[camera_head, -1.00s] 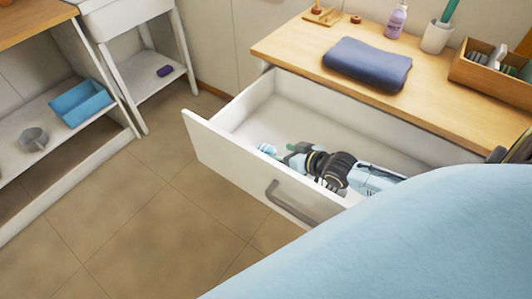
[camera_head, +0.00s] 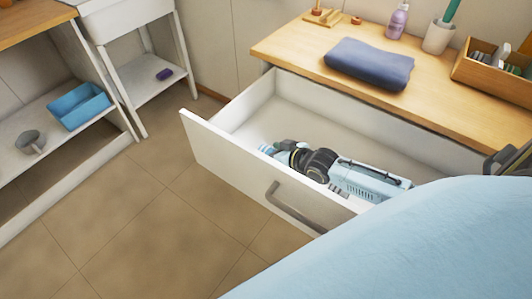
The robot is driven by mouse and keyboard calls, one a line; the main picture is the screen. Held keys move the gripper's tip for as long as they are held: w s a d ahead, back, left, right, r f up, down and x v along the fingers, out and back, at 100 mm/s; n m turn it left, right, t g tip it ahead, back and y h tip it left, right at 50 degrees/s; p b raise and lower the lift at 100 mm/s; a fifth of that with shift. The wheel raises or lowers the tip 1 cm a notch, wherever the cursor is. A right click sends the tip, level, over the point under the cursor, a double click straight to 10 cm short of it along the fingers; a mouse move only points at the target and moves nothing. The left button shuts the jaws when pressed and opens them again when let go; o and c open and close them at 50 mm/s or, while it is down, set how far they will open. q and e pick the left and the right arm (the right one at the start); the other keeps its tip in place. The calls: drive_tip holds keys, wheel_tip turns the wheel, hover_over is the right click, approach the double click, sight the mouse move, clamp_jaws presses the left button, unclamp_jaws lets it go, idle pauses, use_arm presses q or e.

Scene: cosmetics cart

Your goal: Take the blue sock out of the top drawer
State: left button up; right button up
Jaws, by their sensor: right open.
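The top drawer (camera_head: 215,143) is pulled out from under the wooden counter, its front panel with a grey handle facing the lower left. My right gripper (camera_head: 277,146) is low inside the drawer, near the inner side of the front panel, and is open. Its light blue and black arm lies along the drawer from the right. A small light blue patch (camera_head: 266,149) shows at the gripper's tip; it looks like the blue sock, mostly hidden by the front panel and gripper. I cannot tell whether the fingers touch it. My left gripper is not in view.
On the counter (camera_head: 291,48) are a folded dark blue towel (camera_head: 369,63), a purple bottle (camera_head: 397,20), a white cup (camera_head: 438,37) and a wooden organiser (camera_head: 490,69). A shelf at left holds a blue bin (camera_head: 80,106). The drawer's back left is empty.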

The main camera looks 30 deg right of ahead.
drive_tip(key=c, duration=1.1)
drive_tip(key=shift+o, duration=0.2)
